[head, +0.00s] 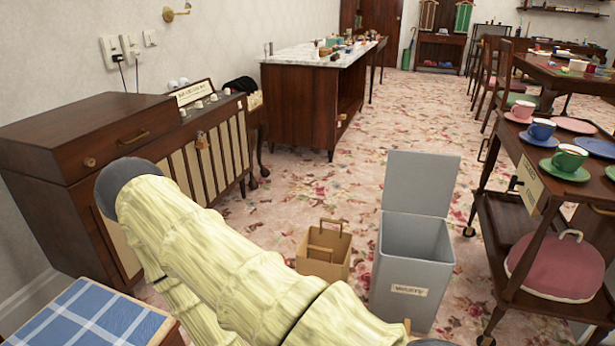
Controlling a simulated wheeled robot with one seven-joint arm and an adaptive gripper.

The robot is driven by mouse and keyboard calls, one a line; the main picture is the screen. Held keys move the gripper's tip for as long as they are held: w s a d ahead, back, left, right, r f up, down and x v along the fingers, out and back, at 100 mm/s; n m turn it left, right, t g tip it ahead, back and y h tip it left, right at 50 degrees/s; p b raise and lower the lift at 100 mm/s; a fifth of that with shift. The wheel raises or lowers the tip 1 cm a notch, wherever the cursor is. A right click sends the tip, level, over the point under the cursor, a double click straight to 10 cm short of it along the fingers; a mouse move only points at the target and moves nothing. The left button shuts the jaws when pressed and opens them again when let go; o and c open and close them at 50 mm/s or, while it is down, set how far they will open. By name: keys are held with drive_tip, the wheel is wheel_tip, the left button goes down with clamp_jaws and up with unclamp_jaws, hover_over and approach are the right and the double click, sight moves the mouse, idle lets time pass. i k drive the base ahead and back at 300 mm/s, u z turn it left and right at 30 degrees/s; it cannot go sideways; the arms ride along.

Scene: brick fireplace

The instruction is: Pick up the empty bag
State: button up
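A small tan bag (323,254) with two upright loop handles stands on the floor in the head view, left of the grey bin. Its top is open and nothing shows above its rim; the bottom of its inside cannot be made out. My arm, in a pale yellow sleeve, crosses the lower left and middle of the picture in front of the bag. My gripper does not show clearly; the arm runs out at the bottom edge.
A grey lidded bin (412,262) with its lid raised stands close right of the bag. A dark cabinet (70,150) lines the left wall. Flowered carpet behind the bag is clear.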

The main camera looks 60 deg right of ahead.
sight(325, 254)
drive_tip(key=z, duration=0.45)
drive_tip(key=i, duration=0.8)
drive_tip(key=z, duration=0.75)
